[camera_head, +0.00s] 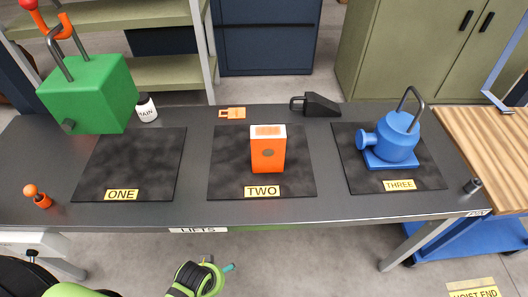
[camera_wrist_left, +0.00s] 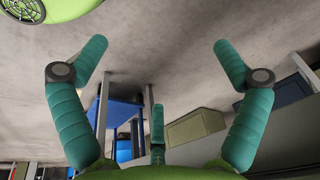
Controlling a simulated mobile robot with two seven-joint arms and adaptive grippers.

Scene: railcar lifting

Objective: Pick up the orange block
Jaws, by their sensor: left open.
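The orange block (camera_head: 267,155) stands upright on the black mat labelled TWO (camera_head: 225,170), in the middle of the table in the head view. It has a pale top and a dark round spot on its front. My left gripper (camera_head: 222,270) shows only partly at the bottom edge of the head view, below the table's front edge and well apart from the block. In the left wrist view my left gripper (camera_wrist_left: 160,50) has its teal fingers spread wide with nothing between them. The block is not visible there. My right gripper is in neither view.
A green block with a handle (camera_head: 90,95) stands behind mat ONE (camera_head: 130,160). A blue lifting piece (camera_head: 393,140) is on mat THREE (camera_head: 355,170). An orange knob (camera_head: 38,197) is front left.

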